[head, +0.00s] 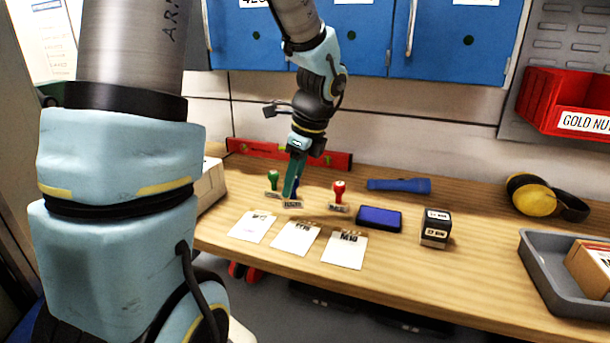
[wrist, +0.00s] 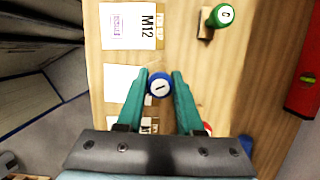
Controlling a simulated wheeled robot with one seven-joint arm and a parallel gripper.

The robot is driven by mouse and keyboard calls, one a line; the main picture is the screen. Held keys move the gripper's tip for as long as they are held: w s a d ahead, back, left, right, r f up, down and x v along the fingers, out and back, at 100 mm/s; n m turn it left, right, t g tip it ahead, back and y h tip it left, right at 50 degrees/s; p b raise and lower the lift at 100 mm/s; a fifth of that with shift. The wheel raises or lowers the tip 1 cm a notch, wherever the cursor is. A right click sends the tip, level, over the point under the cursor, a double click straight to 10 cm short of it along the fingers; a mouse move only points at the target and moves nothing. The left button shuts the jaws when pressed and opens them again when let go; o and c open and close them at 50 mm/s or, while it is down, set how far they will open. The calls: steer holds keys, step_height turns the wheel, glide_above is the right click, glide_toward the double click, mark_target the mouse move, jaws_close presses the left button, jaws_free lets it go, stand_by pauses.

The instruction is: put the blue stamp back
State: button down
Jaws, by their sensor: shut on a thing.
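The blue stamp's round knob (wrist: 160,86) sits between my gripper's green fingers (wrist: 160,76) in the wrist view. My gripper (head: 292,190) is shut on the blue stamp, whose base (head: 292,204) shows below the fingers in the head view, just behind the middle card. I cannot tell whether the base touches the table. A green stamp (head: 273,178) stands close to the left, also seen in the wrist view (wrist: 222,16). A red stamp (head: 339,195) stands to the right; in the wrist view a finger mostly hides it (wrist: 208,128).
Three white cards (head: 252,226) lie in front of the stamps; the left one bears a purple mark (wrist: 119,25). A blue ink pad (head: 380,218), black block (head: 436,228), blue flashlight (head: 399,185), red level (head: 335,160), earmuffs (head: 535,200) and grey tray (head: 540,262) surround them.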

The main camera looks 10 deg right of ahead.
steer(key=w+d+p, duration=0.1)
steer(key=w, duration=0.1)
steer(key=w+d+f+p, duration=0.1)
steer(key=w, duration=0.1)
steer(key=w+d+f+p, duration=0.1)
steer(key=w, duration=0.1)
steer(key=shift+w+d+f, duration=0.25)
steer(key=shift+w+d, duration=0.05)
steer(key=shift+d, duration=0.05)
steer(key=shift+f, duration=0.5)
steer(key=shift+f, duration=0.1)
steer(key=shift+f, duration=0.15)
steer(key=c, duration=0.5)
jaws_free()
steer(key=shift+c, duration=0.2)
